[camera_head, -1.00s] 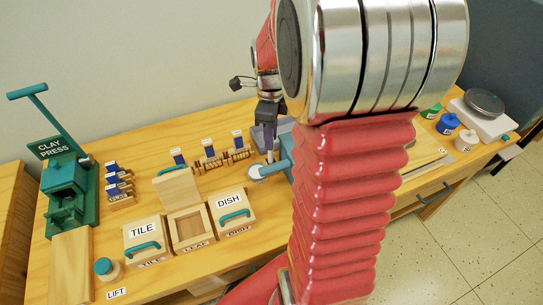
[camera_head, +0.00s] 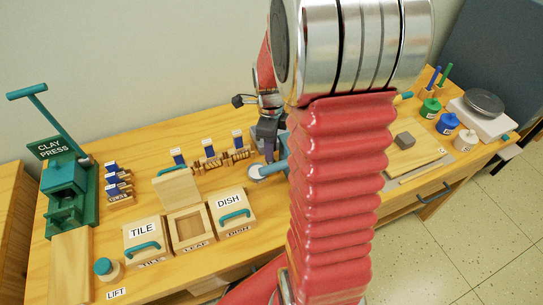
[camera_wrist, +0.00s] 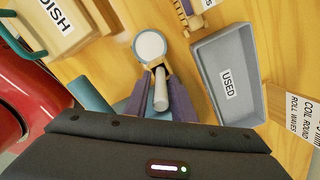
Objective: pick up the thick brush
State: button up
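A wooden block with blue and green upright handles (camera_head: 438,78) stands at the back right in the head view. These look like brush handles, but I cannot tell which is thick. My gripper (camera_head: 269,157) is far to their left, low over the middle of the table. In the wrist view, the gripper fingers (camera_wrist: 158,85) flank a pale rod (camera_wrist: 161,90). A pale disc with a blue rim (camera_wrist: 150,45) lies just beyond the rod. Whether the fingers grip the rod is unclear.
A grey tray marked USED (camera_wrist: 228,80) lies right of the gripper. DISH (camera_head: 235,210) and TILE (camera_head: 148,242) boxes stand at front left, the clay press (camera_head: 68,190) at far left. Paint jars (camera_head: 447,124) and a scale (camera_head: 484,103) stand at right.

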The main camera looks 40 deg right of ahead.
jog(key=shift+c, duration=0.6)
grip_shut()
jog(key=shift+r, duration=0.1)
notch_tip(320, 180, up, 10)
jog(key=shift+f, duration=0.1)
dwell(0.3)
dwell(0.5)
